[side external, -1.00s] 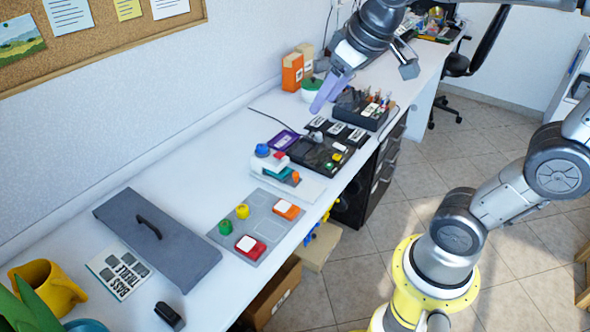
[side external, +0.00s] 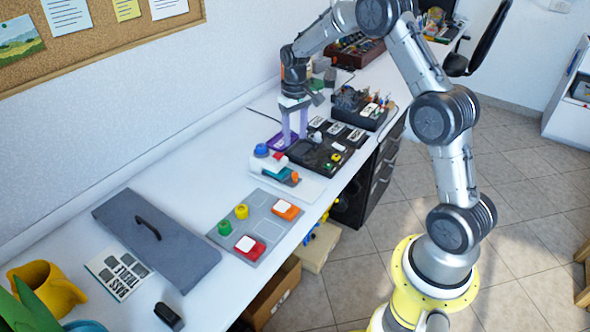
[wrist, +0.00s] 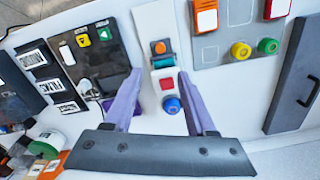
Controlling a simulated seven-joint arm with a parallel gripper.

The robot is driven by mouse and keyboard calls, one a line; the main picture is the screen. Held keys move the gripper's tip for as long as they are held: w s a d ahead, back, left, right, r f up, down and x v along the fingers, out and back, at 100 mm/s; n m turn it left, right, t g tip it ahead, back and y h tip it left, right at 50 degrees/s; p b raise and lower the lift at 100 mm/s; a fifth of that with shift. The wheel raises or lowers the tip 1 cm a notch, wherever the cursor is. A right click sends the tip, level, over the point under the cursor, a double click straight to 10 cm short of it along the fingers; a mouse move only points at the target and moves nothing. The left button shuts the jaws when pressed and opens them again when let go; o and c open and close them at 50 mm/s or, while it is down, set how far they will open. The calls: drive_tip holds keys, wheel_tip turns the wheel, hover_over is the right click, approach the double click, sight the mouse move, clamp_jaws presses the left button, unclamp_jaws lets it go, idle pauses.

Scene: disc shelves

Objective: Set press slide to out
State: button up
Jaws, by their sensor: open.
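The press is a white block (side external: 262,164) on a pale base plate, with a blue knob (side external: 261,150) and a red button (side external: 279,156) on top. Its teal slide (side external: 274,171) with an orange knob (side external: 285,173) is at its right side. The wrist view also shows the teal slide (wrist: 163,61), orange knob (wrist: 160,47), red button (wrist: 167,83) and blue knob (wrist: 172,105). My gripper (side external: 295,138) is open and empty, pointing down behind the press, beside the purple tray. In the wrist view the press lies between my two lilac fingers (wrist: 158,92).
A black panel (side external: 312,155) with small buttons and labelled cards stands beside the press. A purple tray (side external: 277,143) lies behind. A grey board (side external: 262,227) with coloured buttons is in front. A grey lid with a handle (side external: 180,250) lies further left.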

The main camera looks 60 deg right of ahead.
sight(295, 173)
wheel_tip(295, 173, down, 13)
drive_tip(key=shift+f, duration=0.15)
idle(0.4)
clamp_jaws()
idle(1.3)
